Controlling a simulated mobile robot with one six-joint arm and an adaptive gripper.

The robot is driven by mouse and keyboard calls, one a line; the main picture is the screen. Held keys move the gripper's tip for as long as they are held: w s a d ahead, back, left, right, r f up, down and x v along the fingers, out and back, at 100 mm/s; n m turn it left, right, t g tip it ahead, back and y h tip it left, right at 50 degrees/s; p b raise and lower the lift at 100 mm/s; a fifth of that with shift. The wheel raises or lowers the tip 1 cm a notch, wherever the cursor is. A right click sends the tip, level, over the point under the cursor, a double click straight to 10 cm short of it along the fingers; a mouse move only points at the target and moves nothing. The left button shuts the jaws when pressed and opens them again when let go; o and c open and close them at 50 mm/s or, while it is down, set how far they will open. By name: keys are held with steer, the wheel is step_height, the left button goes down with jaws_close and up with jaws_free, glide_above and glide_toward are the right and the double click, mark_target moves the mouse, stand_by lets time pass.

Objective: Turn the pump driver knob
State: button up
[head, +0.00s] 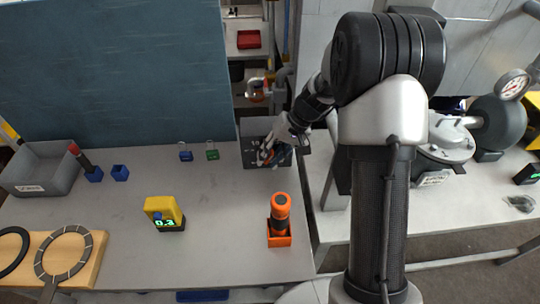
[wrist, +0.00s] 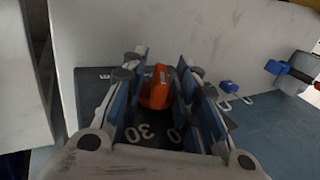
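The pump driver is a dark box (head: 254,130) at the back right of the left table in the head view. In the wrist view its dark face (wrist: 150,138) carries white marks, including "30", and an orange knob (wrist: 156,88) stands out from it. My gripper (head: 270,156) is at the box in the head view and hides much of its front. In the wrist view my gripper (wrist: 163,72) has its two fingers apart, one on each side of the knob. A gap shows on the knob's right; contact on its left is unclear.
Blue (head: 185,153) and green (head: 211,151) padlocks stand left of the box. A yellow meter (head: 163,212), an orange tool (head: 280,212) in a holder and a grey bin (head: 42,168) share the table. A blue panel (head: 110,70) stands behind.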

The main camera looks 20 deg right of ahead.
steer(key=shift+r, duration=0.1)
step_height(320, 180, up, 10)
steer(key=shift+f, duration=0.1)
stand_by(0.5)
